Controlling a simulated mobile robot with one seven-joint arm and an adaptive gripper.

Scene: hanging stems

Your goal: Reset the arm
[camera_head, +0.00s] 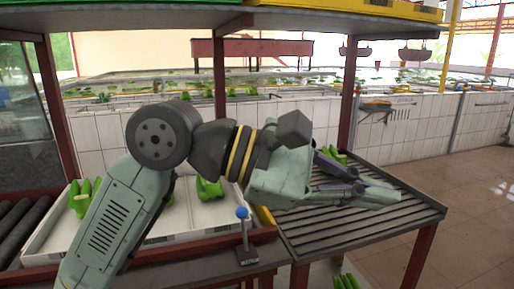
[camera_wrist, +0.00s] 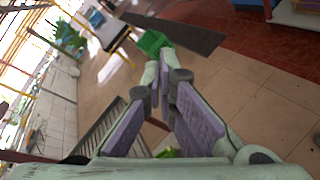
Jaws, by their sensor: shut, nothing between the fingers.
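My arm (camera_head: 110,225) reaches across the head view from lower left to right. My gripper (camera_head: 384,193) points right, above the slatted grey shelf (camera_head: 420,205). In the wrist view my gripper (camera_wrist: 163,68) has its fingers drawn together at the tips, with nothing between them. The arm hides part of the white tray and of the shelf.
A white tray (camera_head: 150,238) with several green banana bunches (camera_head: 208,189) lies behind my arm. A blue-knobbed lever (camera_head: 243,213) stands in front. Dark red posts (camera_head: 348,95) and an overhead shelf (camera_head: 130,22) frame the space. Tiled floor (camera_head: 470,215) is clear at right.

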